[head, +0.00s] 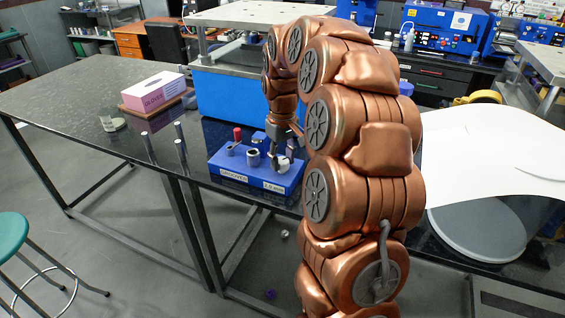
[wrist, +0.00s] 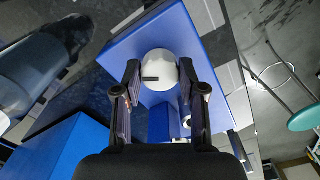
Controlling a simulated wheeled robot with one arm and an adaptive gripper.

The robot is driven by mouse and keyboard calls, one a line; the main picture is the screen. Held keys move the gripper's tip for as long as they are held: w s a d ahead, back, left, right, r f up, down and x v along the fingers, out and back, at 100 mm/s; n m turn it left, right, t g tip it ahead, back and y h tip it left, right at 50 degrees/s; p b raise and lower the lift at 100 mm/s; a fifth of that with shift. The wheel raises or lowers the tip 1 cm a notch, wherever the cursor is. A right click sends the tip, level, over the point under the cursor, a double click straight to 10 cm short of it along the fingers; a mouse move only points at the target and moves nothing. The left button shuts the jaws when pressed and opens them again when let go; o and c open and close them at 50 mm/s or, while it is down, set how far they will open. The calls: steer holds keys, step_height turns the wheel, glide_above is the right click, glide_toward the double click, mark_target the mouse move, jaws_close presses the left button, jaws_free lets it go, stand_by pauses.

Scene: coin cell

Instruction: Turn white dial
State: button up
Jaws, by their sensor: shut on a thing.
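The white dial (wrist: 158,64) is round with a short dark mark on its face, and it sits on a blue block (wrist: 125,50). In the wrist view my gripper (wrist: 159,78) has one finger on each side of the dial, shut on it. In the head view my gripper (head: 284,150) points down at the right part of the blue block (head: 232,178), over the pale dial (head: 282,165). My fingers partly hide the dial there.
On the block's left stand a red-topped piece (head: 237,134) and a grey metal cylinder (head: 253,157). Metal posts (head: 180,146) stand to the left on the black table (head: 60,90). A pink and white glove box (head: 152,90) lies farther back. A large blue machine (head: 222,97) stands behind the block.

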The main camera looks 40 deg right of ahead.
mark_target(282, 160)
steer(key=n, duration=0.6)
steer(key=shift+b, duration=0.4)
stand_by(0.3)
steer(key=o, duration=1.1)
steer(key=shift+o, duration=0.2)
step_height(282, 160, up, 12)
stand_by(0.5)
